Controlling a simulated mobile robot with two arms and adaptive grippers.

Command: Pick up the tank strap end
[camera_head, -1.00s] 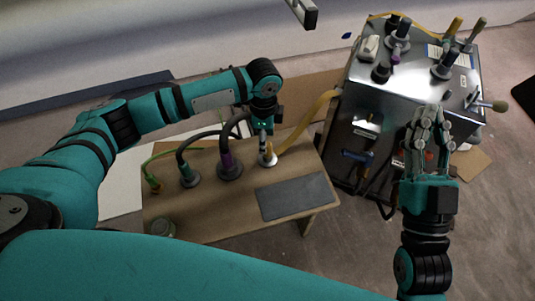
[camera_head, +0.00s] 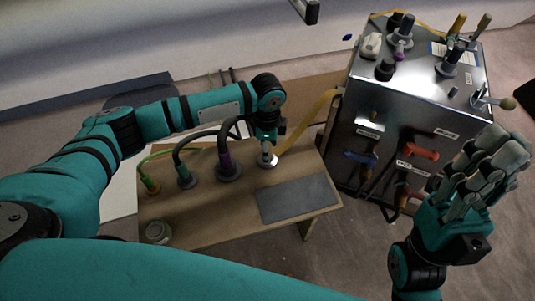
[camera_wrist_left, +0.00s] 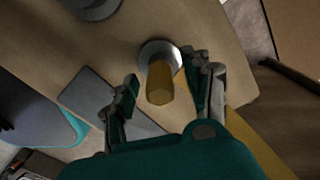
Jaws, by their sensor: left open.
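The tank strap end (camera_wrist_left: 160,84) is a yellow-brown, blunt grip standing up from a round pale base (camera_wrist_left: 160,52) on the wooden bench. My left gripper (camera_wrist_left: 164,72) is open, with one finger on either side of the strap end and gaps visible. In the head view the left gripper (camera_head: 267,145) is just above the base, pointing down, and largely hides the strap end. A yellow strap (camera_head: 308,122) runs from there to the metal tank. My right gripper (camera_head: 490,170) looks open and empty, in front of the tank's right side.

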